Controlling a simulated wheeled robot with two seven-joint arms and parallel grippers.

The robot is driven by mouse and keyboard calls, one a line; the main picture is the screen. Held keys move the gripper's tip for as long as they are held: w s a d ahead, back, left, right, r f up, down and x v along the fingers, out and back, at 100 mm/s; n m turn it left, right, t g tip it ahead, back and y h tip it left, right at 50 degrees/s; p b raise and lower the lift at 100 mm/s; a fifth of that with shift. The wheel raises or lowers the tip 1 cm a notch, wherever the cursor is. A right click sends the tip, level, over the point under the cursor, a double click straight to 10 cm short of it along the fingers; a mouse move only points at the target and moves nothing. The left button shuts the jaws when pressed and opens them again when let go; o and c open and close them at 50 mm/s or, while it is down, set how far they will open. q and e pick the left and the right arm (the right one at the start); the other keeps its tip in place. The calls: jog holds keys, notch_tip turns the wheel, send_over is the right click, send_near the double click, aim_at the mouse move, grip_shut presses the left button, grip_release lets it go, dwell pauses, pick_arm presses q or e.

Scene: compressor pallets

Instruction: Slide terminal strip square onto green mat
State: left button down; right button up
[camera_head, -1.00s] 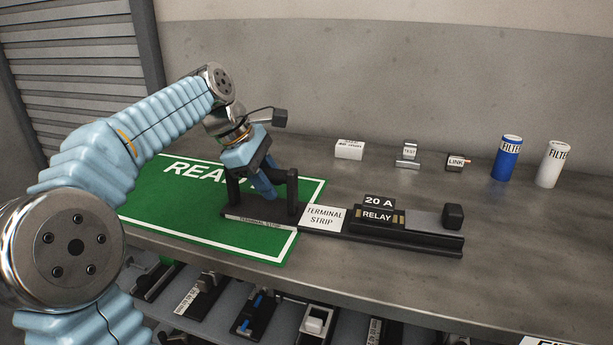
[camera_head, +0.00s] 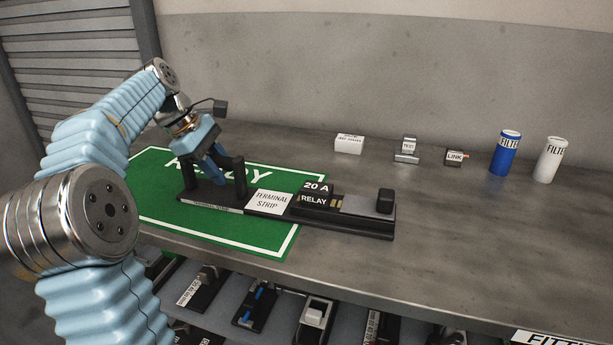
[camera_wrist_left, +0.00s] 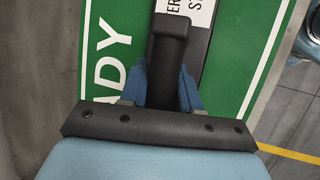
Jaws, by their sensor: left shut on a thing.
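The terminal strip (camera_head: 268,202) is a long black bar with a white label, a 20 A relay (camera_head: 314,196) and a black handle at its left end. Its left part lies over the green mat (camera_head: 270,239); its right end lies on the bare grey bench beyond the mat's right edge. My left gripper (camera_head: 217,178) is shut on the strip's handle bar. In the left wrist view the blue fingers (camera_wrist_left: 164,88) stand on both sides of the black handle (camera_wrist_left: 169,50), with the mat (camera_wrist_left: 245,60) beneath. My right gripper is not in view.
A white box (camera_head: 349,143), a test piece (camera_head: 407,151), a link block (camera_head: 454,157), a blue filter (camera_head: 505,153) and a white filter (camera_head: 550,160) stand at the back of the bench. Several parts lie on a shelf below the front edge. Bench to the strip's right is clear.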

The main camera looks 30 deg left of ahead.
aim_at(203, 187)
pick_arm(q)
jog(key=shift+s+a+f, duration=0.1)
jog(key=shift+s+a, duration=0.1)
jog(key=shift+a, duration=0.7)
jog(key=shift+s+a, duration=0.25)
jog(key=shift+a, duration=0.6)
jog(key=shift+s+a+f, duration=0.1)
jog(key=shift+s+a, duration=0.1)
jog(key=shift+a, duration=0.7)
jog(key=c, duration=0.9)
grip_release()
jog(key=shift+a, duration=0.1)
jog(key=shift+o, duration=0.8)
jog(key=shift+r, duration=0.1)
